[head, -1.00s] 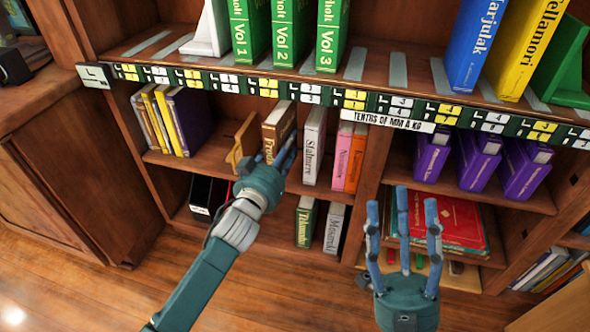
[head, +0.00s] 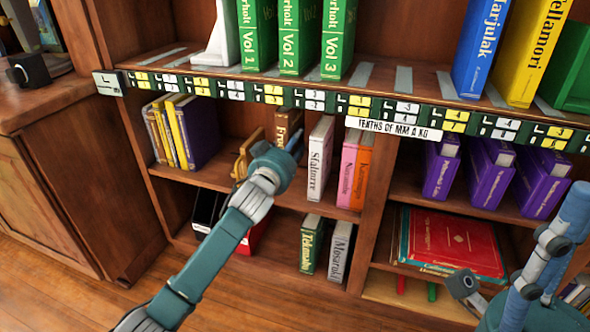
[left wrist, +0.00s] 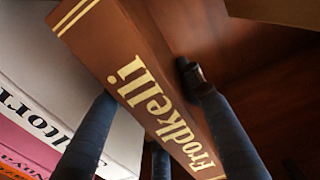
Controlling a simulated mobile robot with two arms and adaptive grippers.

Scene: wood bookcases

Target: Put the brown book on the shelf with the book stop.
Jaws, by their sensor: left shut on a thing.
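The brown book (head: 289,123) stands upright in the middle-left compartment below the label strip. Its spine with gold lettering fills the middle of the left wrist view (left wrist: 150,85). My left gripper (head: 290,147) is shut on this book, with fingers on both sides of it in the left wrist view (left wrist: 160,125). The gripper hides the book's lower part in the head view. A tan wooden book stop (head: 246,153) stands just left of it. A white book stop (head: 225,40) and a green one (head: 572,80) are on the upper shelf. My right gripper (head: 530,265) is partly visible at lower right; its jaw state is unclear.
A white book (head: 320,158) and pink and orange books stand just right of the brown book. Yellow and purple books (head: 180,132) stand at the compartment's left. Green volumes (head: 300,38) fill part of the upper shelf, with a gap before the blue book (head: 483,45).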

